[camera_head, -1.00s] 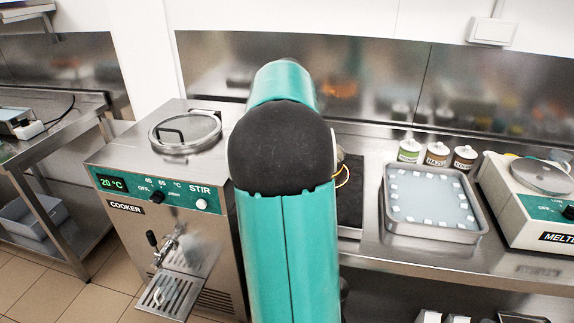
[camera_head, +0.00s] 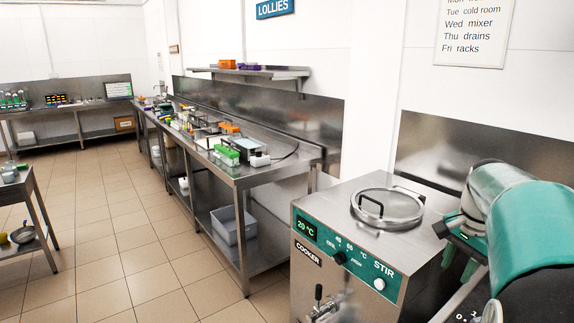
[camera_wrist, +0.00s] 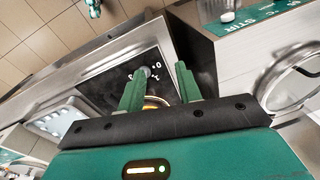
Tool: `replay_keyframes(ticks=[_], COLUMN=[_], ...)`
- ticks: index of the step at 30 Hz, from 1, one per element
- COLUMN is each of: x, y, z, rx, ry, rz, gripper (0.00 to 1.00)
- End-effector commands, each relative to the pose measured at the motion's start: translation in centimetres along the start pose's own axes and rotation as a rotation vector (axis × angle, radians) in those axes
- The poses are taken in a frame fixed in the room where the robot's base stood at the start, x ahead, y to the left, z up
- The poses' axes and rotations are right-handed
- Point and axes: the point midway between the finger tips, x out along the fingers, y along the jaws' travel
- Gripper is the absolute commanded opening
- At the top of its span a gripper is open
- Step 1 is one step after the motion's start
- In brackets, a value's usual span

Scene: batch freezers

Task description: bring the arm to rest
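My gripper (camera_wrist: 163,72) shows in the wrist view with its two green fingers apart. I see nothing held between them; a black panel with white marks (camera_wrist: 140,76) on the steel counter lies beyond. A small orange thing (camera_wrist: 155,103) shows low between the fingers, partly hidden by the gripper body. In the head view my arm fills the right edge, bent, with a teal link in front. Green parts of my gripper show beside the cooker (camera_head: 365,235), partly hidden by the arm.
The cooker has a glass lid (camera_head: 387,207) and a front tap (camera_head: 320,305). A steel bench (camera_head: 255,175) with several small items runs along the wall, with a grey bin (camera_head: 233,225) below. The tiled floor (camera_head: 120,245) at left is largely clear.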

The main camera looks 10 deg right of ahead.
Motion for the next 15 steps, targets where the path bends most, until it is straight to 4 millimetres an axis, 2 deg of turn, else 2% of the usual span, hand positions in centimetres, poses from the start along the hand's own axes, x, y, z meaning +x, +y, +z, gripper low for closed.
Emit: replay_keyframes(ticks=[1,7,11,15], x=[-0.7,-1.7,-1.6,-1.1], y=[-0.8,-2.4,-2.2,-1.0], z=[2.8,12.6,18.8,24.9], rx=[-0.087,-0.437,-0.665,-0.908], ry=[0.011,0.066,0.112,0.174], rz=[-0.027,-0.113,-0.162,-0.210], gripper=[0.35,0.35,0.35,0.35])
